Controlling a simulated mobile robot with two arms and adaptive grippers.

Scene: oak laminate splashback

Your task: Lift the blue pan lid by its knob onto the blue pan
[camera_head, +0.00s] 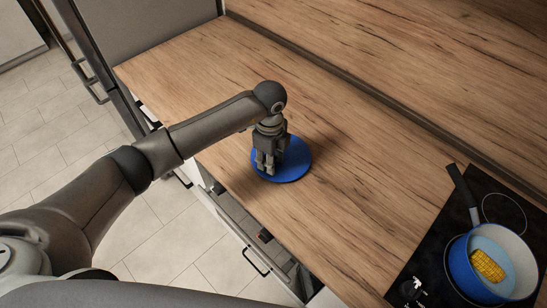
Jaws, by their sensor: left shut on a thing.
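The blue pan lid (295,165) is a flat blue disc over the wooden worktop, near its front edge. My left gripper (266,168) points down at the lid's middle and is shut on its knob; the fingers hide the knob. I cannot tell whether the lid rests on the worktop or is just clear of it. The blue pan (461,268) stands on the black hob at the lower right, open, with a yellow corn-like piece (487,265) inside. Its dark handle points up and left. My right gripper is not in view.
The wooden worktop (365,185) between lid and pan is clear. The wooden splashback (420,70) runs along the back. Drawers with handles lie below the front edge.

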